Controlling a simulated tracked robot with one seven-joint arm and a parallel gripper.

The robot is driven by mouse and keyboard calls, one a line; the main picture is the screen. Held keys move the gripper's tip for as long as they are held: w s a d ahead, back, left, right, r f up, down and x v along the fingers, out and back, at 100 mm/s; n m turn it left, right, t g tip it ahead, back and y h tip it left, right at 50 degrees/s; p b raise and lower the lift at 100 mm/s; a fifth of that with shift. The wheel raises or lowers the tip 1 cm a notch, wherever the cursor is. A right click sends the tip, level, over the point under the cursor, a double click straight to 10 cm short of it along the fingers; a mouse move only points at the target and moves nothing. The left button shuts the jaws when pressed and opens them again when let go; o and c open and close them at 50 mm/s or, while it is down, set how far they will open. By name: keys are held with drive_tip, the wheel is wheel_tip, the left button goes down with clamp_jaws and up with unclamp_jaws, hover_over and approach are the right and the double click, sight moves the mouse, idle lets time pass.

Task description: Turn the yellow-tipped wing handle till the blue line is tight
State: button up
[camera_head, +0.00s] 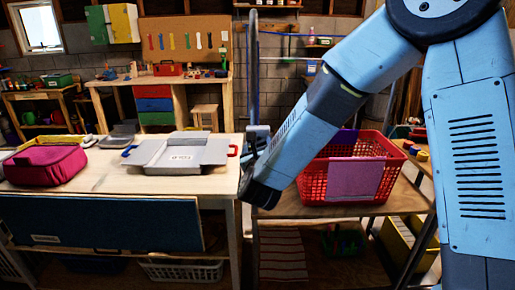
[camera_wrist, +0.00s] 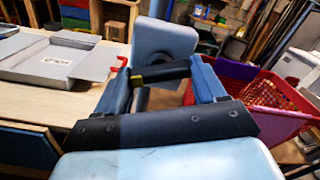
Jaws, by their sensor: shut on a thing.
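The wing handle (camera_wrist: 163,73) is a dark bar with a yellow tip at its left end in the wrist view. My gripper (camera_wrist: 167,77) is shut on it, with one blue finger at each end of the bar. A grey-blue block (camera_wrist: 165,38) stands directly behind the handle.
A grey open case (camera_head: 180,152) lies on the wooden table (camera_head: 110,178) left of my gripper. A magenta bag (camera_head: 45,165) is farther left. A red basket (camera_head: 372,150) with a purple cloth (camera_head: 354,179) stands on a lower bench close to the right.

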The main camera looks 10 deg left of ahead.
drive_tip(key=shift+f+m, duration=0.15)
drive_tip(key=shift+m, duration=2.05)
drive_tip(key=o, duration=1)
drive_tip(key=shift+o, duration=0.2)
drive_tip(key=v, duration=1.3)
drive_tip(key=shift+s+d, duration=0.15)
drive_tip(key=shift+s, duration=0.15)
